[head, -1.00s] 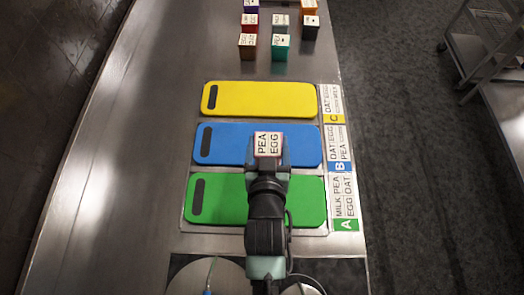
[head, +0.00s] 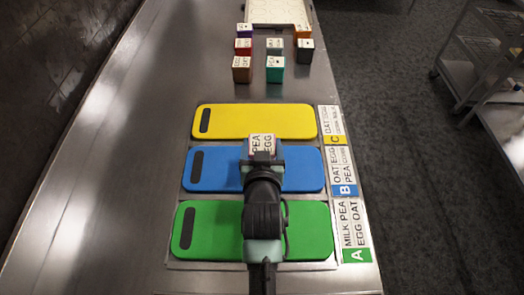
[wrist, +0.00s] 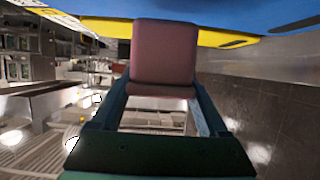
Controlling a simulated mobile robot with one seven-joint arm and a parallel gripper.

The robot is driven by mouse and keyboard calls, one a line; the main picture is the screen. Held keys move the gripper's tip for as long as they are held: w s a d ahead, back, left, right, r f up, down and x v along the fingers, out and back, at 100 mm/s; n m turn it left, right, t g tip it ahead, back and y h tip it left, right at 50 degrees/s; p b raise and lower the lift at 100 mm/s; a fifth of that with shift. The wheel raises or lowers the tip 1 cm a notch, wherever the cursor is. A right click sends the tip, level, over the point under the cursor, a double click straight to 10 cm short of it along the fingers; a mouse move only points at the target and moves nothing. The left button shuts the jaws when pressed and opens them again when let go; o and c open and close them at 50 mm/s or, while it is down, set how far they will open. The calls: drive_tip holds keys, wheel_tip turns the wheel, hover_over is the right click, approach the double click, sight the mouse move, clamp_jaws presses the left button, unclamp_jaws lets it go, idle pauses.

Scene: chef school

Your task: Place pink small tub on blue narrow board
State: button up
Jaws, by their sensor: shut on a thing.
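The pink small tub (head: 262,143) has a white top label reading PEA EGG. My gripper (head: 262,158) is shut on it. In the wrist view the tub (wrist: 164,55) sits between the two fingers. In the head view the tub overlaps the far edge of the blue narrow board (head: 300,170) and the gap beyond it. The blue board also shows at the top of the wrist view (wrist: 220,8). Tub and board look apart, but the height between them is hard to tell. My gripper and arm hide part of the board's middle.
The yellow board (head: 270,121) lies beyond the blue one and the green board (head: 310,230) lies nearer. Label cards line their right ends, including the blue B card (head: 342,170). Several small tubs, including a teal one (head: 275,70), stand farther back near a pale tray (head: 278,10).

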drive_tip(key=shift+f, duration=1.2)
drive_tip(key=shift+f, duration=0.1)
drive_tip(key=o, duration=1.5)
